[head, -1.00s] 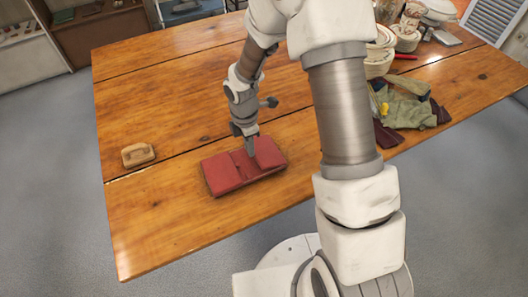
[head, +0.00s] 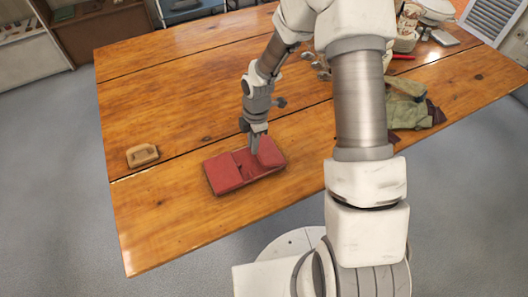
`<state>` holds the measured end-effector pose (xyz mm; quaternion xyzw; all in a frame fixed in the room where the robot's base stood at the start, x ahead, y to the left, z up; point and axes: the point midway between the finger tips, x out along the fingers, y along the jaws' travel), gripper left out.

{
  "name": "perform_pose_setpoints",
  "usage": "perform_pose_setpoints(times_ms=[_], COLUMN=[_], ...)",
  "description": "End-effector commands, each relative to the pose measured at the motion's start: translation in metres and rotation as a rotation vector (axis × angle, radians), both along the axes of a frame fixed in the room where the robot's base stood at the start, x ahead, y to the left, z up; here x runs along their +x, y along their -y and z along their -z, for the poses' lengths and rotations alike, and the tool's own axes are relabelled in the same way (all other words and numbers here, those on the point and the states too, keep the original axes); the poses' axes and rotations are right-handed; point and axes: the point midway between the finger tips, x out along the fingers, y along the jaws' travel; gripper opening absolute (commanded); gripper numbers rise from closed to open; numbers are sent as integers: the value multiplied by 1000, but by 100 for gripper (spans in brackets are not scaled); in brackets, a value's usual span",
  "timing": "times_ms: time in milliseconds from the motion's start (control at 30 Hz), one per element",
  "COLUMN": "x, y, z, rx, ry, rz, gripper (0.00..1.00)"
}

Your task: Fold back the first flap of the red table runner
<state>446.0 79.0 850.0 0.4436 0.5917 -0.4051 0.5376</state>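The red table runner (head: 225,174) lies folded into a flat rectangular bundle on the wooden table, near its front edge. A left and a right folded part show, with a gap or crease between them near the middle. My gripper (head: 254,152) points down at the bundle's right-hand part, close to the crease. Its fingertips are at or just above the red cloth; I cannot tell whether they touch it. The fingers look close together, but they are too small to show whether they are shut or hold cloth.
The wooden table (head: 165,225) is bare around the runner. A small wooden block-like object (head: 142,155) lies to the left. Green cloth (head: 405,108) lies at the right, partly behind my arm. Crockery (head: 405,40) and a red pen-like item (head: 402,57) stand farther back.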

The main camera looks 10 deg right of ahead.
Motion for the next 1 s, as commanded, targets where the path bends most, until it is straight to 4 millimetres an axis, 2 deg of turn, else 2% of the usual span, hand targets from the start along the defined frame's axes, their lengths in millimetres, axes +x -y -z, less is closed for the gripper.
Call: perform_pose_setpoints(times_ms=[200, 667, 1000], x=[1, 2, 4], y=[5, 5, 15], z=[-7, -6, -15], rx=[47, 64, 148], ry=[-13, -16, -41], rz=[5, 2, 7], gripper=[12, 12, 12])
